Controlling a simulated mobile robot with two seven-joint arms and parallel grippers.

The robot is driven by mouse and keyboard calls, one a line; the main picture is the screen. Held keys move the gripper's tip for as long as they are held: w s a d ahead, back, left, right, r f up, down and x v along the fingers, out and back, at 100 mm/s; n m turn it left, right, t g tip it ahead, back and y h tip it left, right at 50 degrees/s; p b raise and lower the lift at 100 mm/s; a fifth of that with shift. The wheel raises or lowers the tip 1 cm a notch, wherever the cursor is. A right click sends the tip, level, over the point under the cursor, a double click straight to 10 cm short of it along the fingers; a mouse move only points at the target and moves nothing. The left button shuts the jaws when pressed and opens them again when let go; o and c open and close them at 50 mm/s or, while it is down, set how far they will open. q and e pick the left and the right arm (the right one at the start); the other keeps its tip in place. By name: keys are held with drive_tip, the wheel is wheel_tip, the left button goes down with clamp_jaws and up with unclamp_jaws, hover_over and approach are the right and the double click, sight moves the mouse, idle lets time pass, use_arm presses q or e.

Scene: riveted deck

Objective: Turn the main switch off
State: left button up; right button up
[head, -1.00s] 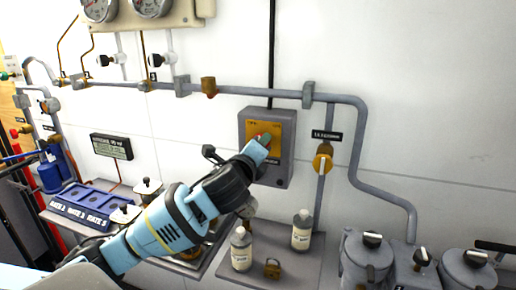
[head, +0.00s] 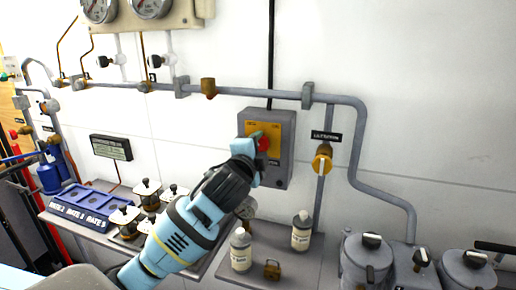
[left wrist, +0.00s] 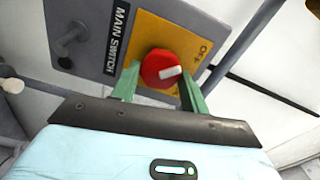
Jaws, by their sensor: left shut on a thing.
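The main switch (head: 279,173) is a grey box on the white wall with a yellow plate and a red round knob (head: 263,143). In the left wrist view the box (left wrist: 88,22) is labelled MAIN SWITCH, and the red knob (left wrist: 152,66) has a white mark towards its right side. The knob's far side is partly hidden. My right gripper is not in view.
A shelf below the switch bears two bottles (head: 241,250) (head: 301,231) and a brass padlock (head: 272,270). A grey pipe (head: 250,93) runs above the switch and bends down on the right. A yellow valve (head: 322,158) is right of the box. Lidded pots stand lower right.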

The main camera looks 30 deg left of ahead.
use_arm(q)
drive_tip(key=shift+n, duration=0.3)
drive_tip(key=o, duration=1)
drive_tip(key=shift+s, duration=0.15)
drive_tip(key=shift+v, duration=3.8)
